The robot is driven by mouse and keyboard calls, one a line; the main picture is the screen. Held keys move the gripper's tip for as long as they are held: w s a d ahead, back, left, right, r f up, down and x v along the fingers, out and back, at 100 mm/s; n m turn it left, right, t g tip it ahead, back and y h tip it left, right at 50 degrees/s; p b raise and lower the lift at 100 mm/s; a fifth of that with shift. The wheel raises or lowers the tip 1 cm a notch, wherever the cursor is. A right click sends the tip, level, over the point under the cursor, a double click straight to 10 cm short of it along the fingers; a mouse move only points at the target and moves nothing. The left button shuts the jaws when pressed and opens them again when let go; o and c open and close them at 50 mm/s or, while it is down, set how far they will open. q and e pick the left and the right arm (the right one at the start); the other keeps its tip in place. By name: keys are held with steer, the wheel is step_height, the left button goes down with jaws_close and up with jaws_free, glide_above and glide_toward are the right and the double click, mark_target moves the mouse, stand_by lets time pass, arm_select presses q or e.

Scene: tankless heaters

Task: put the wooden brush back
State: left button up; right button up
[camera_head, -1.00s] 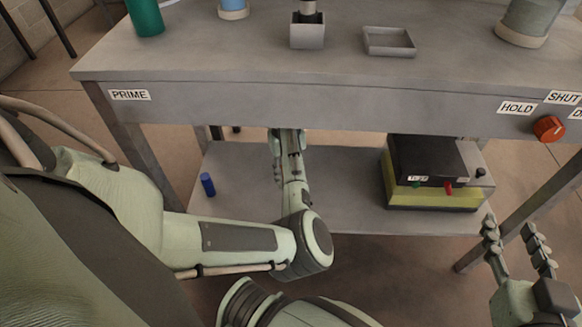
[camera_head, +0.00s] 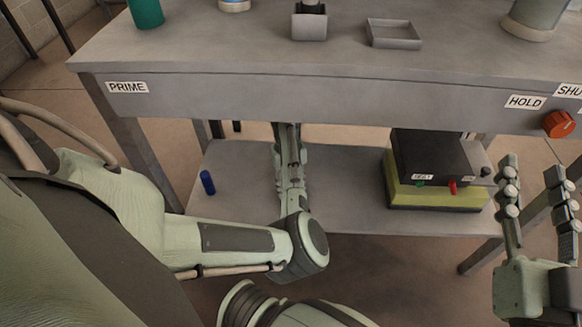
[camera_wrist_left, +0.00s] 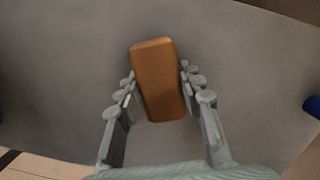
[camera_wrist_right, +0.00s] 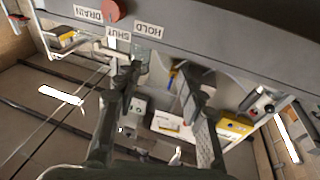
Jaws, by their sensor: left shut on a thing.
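The wooden brush (camera_wrist_left: 157,80) is an orange-brown block in the left wrist view, over the grey surface of the lower shelf. My left gripper (camera_wrist_left: 159,85) is shut on it, with a finger along each side. In the head view my left arm reaches under the tabletop, and its fingertips and the brush are hidden there. My right gripper (camera_head: 536,185) is open and empty at the right, in front of the bench. It also shows open in the right wrist view (camera_wrist_right: 165,80).
The grey bench top (camera_head: 230,45) carries a green cup (camera_head: 146,12), a small grey box (camera_head: 309,27) and a shallow tray (camera_head: 394,34). On the lower shelf (camera_head: 345,215) stand a blue cylinder (camera_head: 208,182) and a black-and-yellow box unit (camera_head: 435,170). A red knob (camera_head: 559,124) sticks out of the bench front.

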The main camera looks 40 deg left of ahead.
arm_select(q)
steer(key=o, duration=1.1)
steer(key=shift+r, duration=0.2)
steer(key=r, duration=0.2)
steer(key=r+p, duration=0.1)
steer(key=r, duration=0.1)
steer(key=a+r+p, duration=0.1)
steer(key=r, duration=0.1)
steer(key=shift+w+r, duration=0.3)
steer(key=shift+r, duration=0.25)
arm_select(e)
steer(key=d+f+g+h, duration=0.3)
steer(key=d+f+g, duration=0.1)
steer(key=f, duration=0.6)
steer(key=shift+w+d+g, duration=0.25)
steer(key=shift+d+g, duration=0.05)
steer(key=shift+g, duration=0.1)
arm_select(q)
steer(key=shift+s+d, duration=0.1)
